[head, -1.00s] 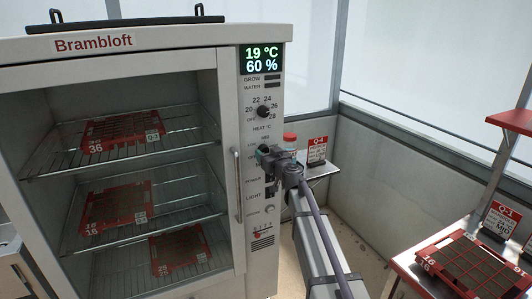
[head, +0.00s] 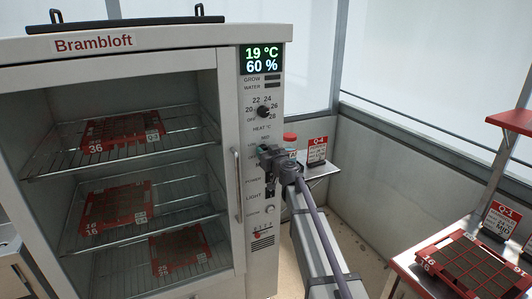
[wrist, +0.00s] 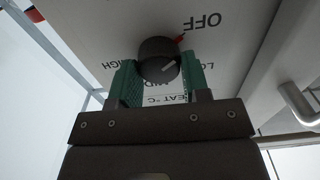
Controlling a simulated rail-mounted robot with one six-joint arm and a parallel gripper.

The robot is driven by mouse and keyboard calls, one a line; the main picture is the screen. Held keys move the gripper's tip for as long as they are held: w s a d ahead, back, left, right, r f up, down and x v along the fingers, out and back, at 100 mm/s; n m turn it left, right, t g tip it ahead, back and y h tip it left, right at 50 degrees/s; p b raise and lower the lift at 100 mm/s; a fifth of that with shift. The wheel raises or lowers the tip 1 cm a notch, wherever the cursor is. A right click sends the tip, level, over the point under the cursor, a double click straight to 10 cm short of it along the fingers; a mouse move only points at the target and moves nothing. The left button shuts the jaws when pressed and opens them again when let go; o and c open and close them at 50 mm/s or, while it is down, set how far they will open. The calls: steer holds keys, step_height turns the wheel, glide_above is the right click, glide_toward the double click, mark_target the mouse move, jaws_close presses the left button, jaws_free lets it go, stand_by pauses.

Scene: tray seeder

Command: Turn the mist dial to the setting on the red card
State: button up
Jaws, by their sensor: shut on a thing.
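The mist dial (wrist: 158,58) is a dark round knob on the cabinet's control panel. In the wrist view, which shows the panel upside down, a red mark on it points towards OFF. LOW, MID and HIGH are partly hidden around it. My gripper (wrist: 160,80) is shut on the dial, one green finger on each side. In the head view my gripper (head: 268,156) covers the dial. A red-topped card (head: 497,222) on the right bench reads MID, with smaller lines hard to read. Another red-topped card (head: 317,148), marked Q-4, stands behind my arm.
The cabinet (head: 135,42) has a glazed door with a vertical handle (head: 238,172) left of the panel. A heat knob (head: 264,112) sits above my gripper, and light controls below. A red-rimmed tray (head: 432,262) lies on the right bench. A red-capped jar (head: 290,138) stands behind my gripper.

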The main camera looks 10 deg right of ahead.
steer(key=shift+m, duration=0.4)
steer(key=m, duration=1.3)
steer(key=shift+d+f, duration=0.15)
steer(key=shift+d, duration=0.05)
stand_by(0.4)
steer(key=o, duration=0.9)
steer(key=v, duration=1)
steer(key=shift+s, duration=0.35)
